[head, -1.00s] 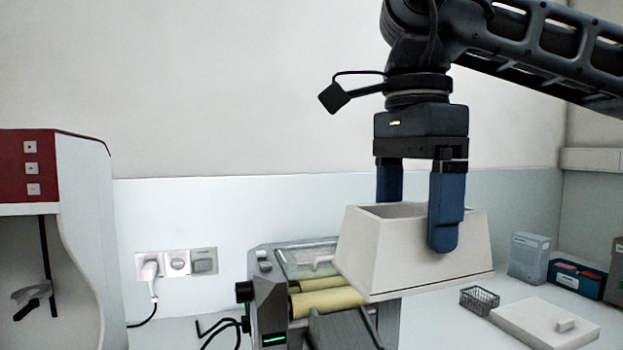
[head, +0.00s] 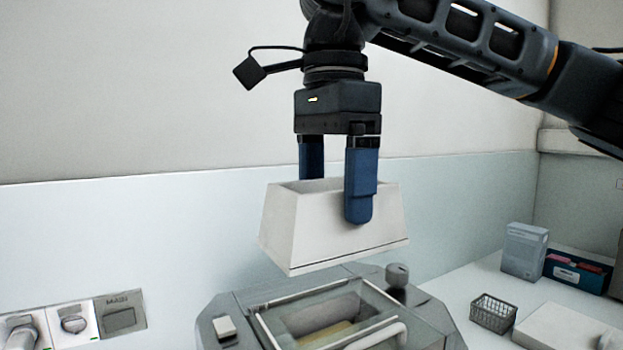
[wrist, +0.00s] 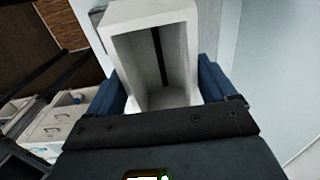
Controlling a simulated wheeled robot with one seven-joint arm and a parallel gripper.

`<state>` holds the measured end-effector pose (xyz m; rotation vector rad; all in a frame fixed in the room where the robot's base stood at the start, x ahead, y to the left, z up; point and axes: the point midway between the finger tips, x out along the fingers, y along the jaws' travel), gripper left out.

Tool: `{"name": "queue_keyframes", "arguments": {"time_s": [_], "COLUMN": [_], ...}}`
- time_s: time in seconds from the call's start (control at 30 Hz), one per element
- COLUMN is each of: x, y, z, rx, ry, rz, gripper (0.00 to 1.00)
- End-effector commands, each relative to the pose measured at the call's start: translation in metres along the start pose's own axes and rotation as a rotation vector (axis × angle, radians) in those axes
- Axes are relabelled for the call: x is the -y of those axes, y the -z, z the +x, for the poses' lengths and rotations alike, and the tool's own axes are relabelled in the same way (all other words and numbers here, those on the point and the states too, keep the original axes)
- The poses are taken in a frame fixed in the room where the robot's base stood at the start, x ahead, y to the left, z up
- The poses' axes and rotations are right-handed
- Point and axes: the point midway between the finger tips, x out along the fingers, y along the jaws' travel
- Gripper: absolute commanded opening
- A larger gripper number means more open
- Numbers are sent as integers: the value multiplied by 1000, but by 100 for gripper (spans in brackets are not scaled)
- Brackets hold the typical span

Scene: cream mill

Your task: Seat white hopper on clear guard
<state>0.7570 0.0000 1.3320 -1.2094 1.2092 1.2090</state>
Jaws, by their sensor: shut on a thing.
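The white hopper (head: 325,232) is a tapered box, open at the top and wider at the bottom. My gripper (head: 338,190) is shut on it, with blue fingers on its two opposite sides, and holds it in the air. In the wrist view the hopper (wrist: 150,60) sits between the blue fingers, and a dark slot shows inside it. The clear guard (head: 330,300) is a transparent frame on top of the grey mill, with a light handle at its front. The hopper hangs above the guard's back part, apart from it. Yellowish rollers show dimly under the guard.
A dark knob (head: 397,275) stands at the mill's back right corner. A wire basket (head: 493,313), a white box (head: 525,250) and a blue box (head: 577,271) are on the counter to the right. Wall sockets (head: 75,325) are at the left.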

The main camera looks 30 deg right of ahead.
Motion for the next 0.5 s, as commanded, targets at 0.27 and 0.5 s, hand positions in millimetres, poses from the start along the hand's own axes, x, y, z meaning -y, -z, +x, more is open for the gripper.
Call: {"name": "queue_keyframes", "arguments": {"time_s": [0.27, 0.5], "x": [0, 0], "y": [0, 0], "z": [10, 30], "rx": [0, 0], "ry": [0, 0], "rz": [0, 0], "gripper": [49, 49]}}
